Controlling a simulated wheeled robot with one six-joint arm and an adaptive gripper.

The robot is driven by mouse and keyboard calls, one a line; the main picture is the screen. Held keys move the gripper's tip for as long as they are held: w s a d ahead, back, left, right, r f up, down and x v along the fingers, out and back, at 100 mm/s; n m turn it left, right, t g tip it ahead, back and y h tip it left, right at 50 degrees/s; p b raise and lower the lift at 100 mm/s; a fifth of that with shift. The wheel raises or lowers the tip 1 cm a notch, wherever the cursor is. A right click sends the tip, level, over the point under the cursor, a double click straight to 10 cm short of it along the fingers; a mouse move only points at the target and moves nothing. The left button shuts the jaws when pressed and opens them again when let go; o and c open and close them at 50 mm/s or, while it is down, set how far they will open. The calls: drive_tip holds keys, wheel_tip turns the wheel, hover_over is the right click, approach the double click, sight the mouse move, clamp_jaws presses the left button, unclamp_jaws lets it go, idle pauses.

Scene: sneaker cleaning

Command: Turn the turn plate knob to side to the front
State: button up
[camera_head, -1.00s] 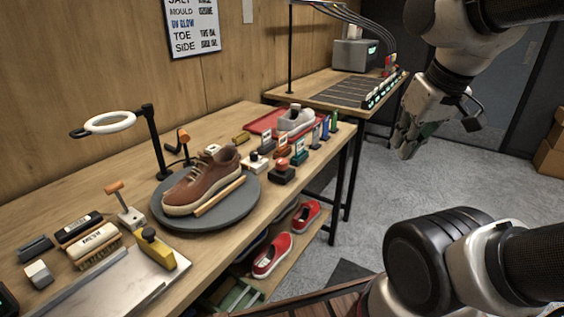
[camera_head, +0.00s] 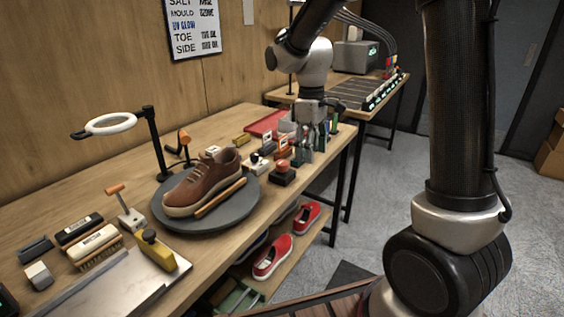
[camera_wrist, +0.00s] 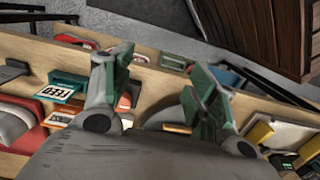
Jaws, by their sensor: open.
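A round grey turn plate (camera_head: 238,212) lies on the bench in the head view. A brown sneaker (camera_head: 203,183) and a light wooden bar (camera_head: 220,197) rest on it. Right of the plate sits a black-based red knob (camera_head: 283,168); I cannot tell whether it is the turn plate's knob. My gripper (camera_head: 308,148) hangs over the bench's far right part, among small labelled items and right of the red knob. In the wrist view my gripper (camera_wrist: 158,88) is open, its green-padded fingers spread, with nothing seen held between them.
Red shoes (camera_head: 272,257) are on the shelf below.

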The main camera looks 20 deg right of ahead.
sight(282, 162)
drive_tip(key=w+a+f+n, duration=0.1)
drive_tip(key=w+n, duration=0.1)
drive_tip(key=w, duration=0.1)
drive_tip(key=w+a+f+n, duration=0.1)
drive_tip(key=w+f+n, duration=0.1)
drive_tip(key=w, duration=0.1)
drive_tip(key=w+a+f+n, duration=0.1)
drive_tip(key=w+a+n, duration=0.1)
drive_tip(key=w, duration=0.1)
drive_tip(key=shift+w+f+n, duration=0.1)
drive_tip(key=shift+f+n, duration=0.05)
drive_tip(key=shift+n, duration=0.15)
drive_tip(key=w+r+n, duration=0.1)
drive_tip(key=w+a+r+n+t, duration=0.1)
drive_tip(key=n, duration=0.1)
drive_tip(key=shift+w, duration=0.35)
drive_tip(key=n, duration=0.2)
drive_tip(key=shift+n, duration=0.3)
drive_tip(key=shift+f, duration=0.2)
wheel_tip(282, 162, down, 7)
drive_tip(key=shift+f, duration=0.2)
drive_tip(key=c, duration=1)
